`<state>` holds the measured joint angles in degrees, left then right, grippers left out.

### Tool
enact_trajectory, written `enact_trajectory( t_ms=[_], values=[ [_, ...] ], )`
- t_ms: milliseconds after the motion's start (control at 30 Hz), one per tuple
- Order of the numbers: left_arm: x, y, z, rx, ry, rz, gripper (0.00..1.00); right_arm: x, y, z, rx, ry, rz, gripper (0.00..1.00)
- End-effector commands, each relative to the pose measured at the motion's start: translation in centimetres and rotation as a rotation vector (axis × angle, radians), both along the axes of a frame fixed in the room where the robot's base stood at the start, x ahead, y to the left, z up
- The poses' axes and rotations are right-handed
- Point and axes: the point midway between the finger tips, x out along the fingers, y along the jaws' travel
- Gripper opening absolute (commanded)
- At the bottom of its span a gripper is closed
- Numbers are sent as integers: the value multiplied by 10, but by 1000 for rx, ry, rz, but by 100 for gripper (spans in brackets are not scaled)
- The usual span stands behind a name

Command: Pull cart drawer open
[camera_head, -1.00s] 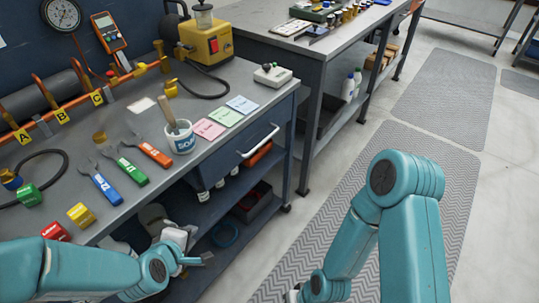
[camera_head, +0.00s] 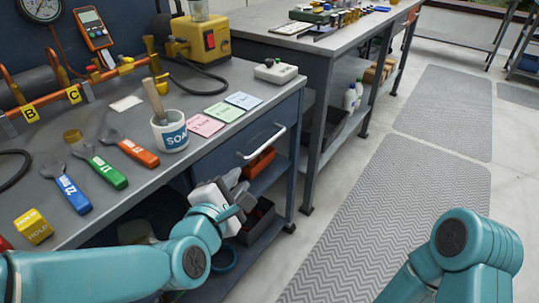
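The cart drawer (camera_head: 228,158) is a blue front under the grey cart top, with a pale bar handle (camera_head: 262,143) across it. The drawer looks shut, its front about level with the cart side. My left gripper (camera_head: 243,203) is below and a little left of the handle, apart from it, in front of the lower shelf. Its grey fingers show, but I cannot tell their gap. My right arm comes in at the lower right; its gripper is out of view.
On the cart top stand a white soap cup (camera_head: 171,136) with a brush, coloured wrenches (camera_head: 101,167), note cards (camera_head: 222,111) and a yellow device (camera_head: 200,40). A second bench (camera_head: 330,47) stands behind. The floor mat (camera_head: 400,220) at right is clear.

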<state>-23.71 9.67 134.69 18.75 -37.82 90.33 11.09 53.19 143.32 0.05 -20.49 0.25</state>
Motion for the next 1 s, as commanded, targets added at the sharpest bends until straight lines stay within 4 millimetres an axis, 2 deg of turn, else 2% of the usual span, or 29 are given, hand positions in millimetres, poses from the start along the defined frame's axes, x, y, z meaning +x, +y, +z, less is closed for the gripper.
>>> enact_trajectory(
  t_ms=[133,233,700,833,1000],
  values=[
    [7,-1,-1,-10,-2,9,23,0,0,-3,0,-1,-1,43],
    [22,-4,-7,-9,0,13,23,1,-1,-5,0,-1,-3,43],
    [124,-33,-30,-6,0,11,23,3,-3,-16,-2,-6,-13,43],
    [141,-38,-33,-6,-1,10,23,3,-3,-17,-2,-6,-14,43],
    [152,-40,-35,-6,0,8,23,4,-4,-18,-2,-6,-14,43]
  ],
)
